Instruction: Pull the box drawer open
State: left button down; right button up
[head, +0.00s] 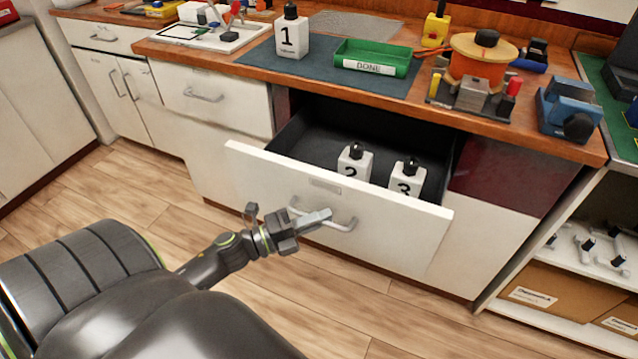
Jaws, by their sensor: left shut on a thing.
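The box drawer (370,225) stands pulled out from under the wooden counter, with its dark inside showing. The bar handle (338,222) is on the drawer front. My left gripper (318,217) is at this handle, shut on it. My right gripper does not show.
A closed drawer (212,88) is at left. Shelves with cartons (540,288) stand at right. Wood floor lies in front.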

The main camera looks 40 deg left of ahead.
pick_arm(q)
jog(key=c, duration=1.5)
grip_release()
jog(key=shift+s, duration=0.1)
jog(key=shift+s+a+f, duration=0.15)
jog(key=shift+s+a, duration=0.05)
jog(key=shift+s, duration=0.05)
jog(key=v, duration=1.6)
jog(key=shift+s+a, duration=0.2)
jog(key=shift+s, duration=0.05)
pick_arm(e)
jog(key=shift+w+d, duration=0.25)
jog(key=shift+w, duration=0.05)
pick_arm(q)
jog(key=shift+f, duration=0.1)
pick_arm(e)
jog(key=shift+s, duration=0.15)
